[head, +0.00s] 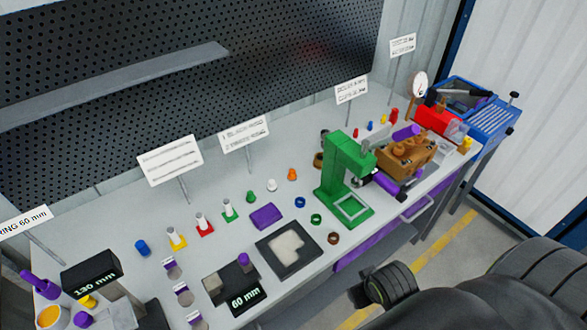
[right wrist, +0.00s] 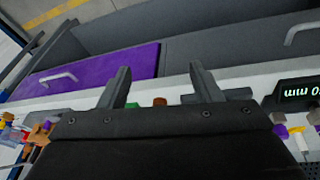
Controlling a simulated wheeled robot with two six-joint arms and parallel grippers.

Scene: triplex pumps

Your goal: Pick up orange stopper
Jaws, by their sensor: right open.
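The small orange stopper (head: 292,175) stands upright on the grey bench top, in the back row just right of a white stopper (head: 271,184) and left of the green press. No gripper is touching it. My right gripper (right wrist: 162,85) is open and empty in the right wrist view, with its two dark fingers spread over the bench's front edge and drawers. A small brown piece (right wrist: 160,101) shows beyond its palm edge, far below. In the head view my right arm is at the lower right, in front of the bench. My left gripper is not in view.
The green press (head: 340,180) stands right of the stopper. A green stopper (head: 250,197), a purple block (head: 265,216), a blue ring (head: 300,202) and a dark tray (head: 318,253) are nearby. Sign posts stand behind, before the perforated wall panel (head: 200,100).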

